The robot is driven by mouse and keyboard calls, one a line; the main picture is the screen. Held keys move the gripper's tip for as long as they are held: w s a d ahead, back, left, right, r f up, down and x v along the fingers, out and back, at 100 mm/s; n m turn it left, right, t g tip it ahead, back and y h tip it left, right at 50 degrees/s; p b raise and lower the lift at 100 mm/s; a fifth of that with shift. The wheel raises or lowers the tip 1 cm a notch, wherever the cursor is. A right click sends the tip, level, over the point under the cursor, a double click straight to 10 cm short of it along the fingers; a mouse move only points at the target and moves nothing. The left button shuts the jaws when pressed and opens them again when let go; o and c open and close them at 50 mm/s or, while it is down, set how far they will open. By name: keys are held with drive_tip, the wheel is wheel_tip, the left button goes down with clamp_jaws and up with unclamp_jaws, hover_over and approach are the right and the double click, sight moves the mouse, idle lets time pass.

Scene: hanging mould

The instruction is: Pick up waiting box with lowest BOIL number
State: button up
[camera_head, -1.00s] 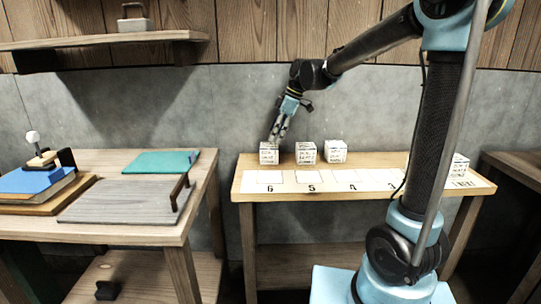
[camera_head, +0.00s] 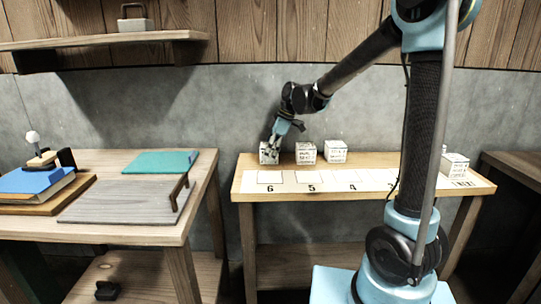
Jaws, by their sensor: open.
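Several white boxes with dark printed text stand on the wooden table at the back. The left box (camera_head: 267,156) is behind the square marked 6, the middle box (camera_head: 306,153) is behind 5, and another box (camera_head: 336,151) stands to its right. The BOIL numbers are too small to read. My gripper (camera_head: 270,150) is open and low at the left box, its fingers overlapping the box's upper part. I cannot tell whether they touch it.
A white strip with numbered squares (camera_head: 311,182) runs along the table front. The left table holds a grey board (camera_head: 125,201) with a handle, a green sheet (camera_head: 161,162) and a blue book (camera_head: 36,180). A shelf (camera_head: 100,39) hangs at upper left.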

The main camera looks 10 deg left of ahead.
drive_tip(key=shift+c, duration=0.6)
drive_tip(key=c, duration=1.1)
